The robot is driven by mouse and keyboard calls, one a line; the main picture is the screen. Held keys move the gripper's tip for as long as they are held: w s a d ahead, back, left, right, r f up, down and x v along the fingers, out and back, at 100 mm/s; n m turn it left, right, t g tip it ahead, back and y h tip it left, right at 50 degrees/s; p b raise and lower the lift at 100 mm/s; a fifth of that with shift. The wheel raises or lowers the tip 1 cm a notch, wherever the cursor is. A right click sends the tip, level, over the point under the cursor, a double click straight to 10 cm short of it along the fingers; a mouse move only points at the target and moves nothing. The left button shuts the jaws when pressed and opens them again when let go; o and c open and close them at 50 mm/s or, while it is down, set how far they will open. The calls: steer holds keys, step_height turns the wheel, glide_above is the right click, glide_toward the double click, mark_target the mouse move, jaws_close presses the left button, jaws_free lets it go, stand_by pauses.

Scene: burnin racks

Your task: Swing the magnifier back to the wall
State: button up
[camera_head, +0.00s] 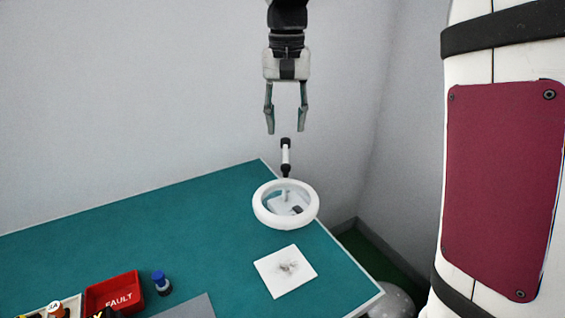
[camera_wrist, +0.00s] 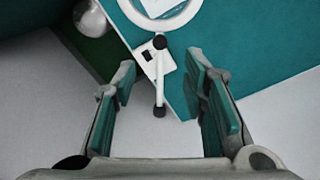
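The magnifier (camera_head: 259,207) is a white ring lens near the far right corner of the teal bench. Its short white arm (camera_head: 286,158) with black joints rises behind the ring. In the wrist view the ring (camera_wrist: 185,22) is cut off at the top, and the white arm (camera_wrist: 159,80) with black ends runs down from it between my fingers. My gripper (camera_head: 287,131) is open and empty, pointing down above the arm's upper black joint. It also shows open in the wrist view (camera_wrist: 162,90). I cannot tell the exact height gap; no contact is visible.
A white square pad (camera_head: 272,283) with small grey bits lies in front of the magnifier. A red FAULT bin (camera_head: 112,291) and a blue-capped bottle (camera_head: 161,284) stand at the front left. The grey wall (camera_head: 130,90) is behind. The bench's left middle is clear.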

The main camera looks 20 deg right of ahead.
mark_target(286, 166)
step_height(286, 166, down, 12)
steer(key=shift+r+p, duration=0.2)
steer(key=shift+p, duration=0.5)
jaws_close()
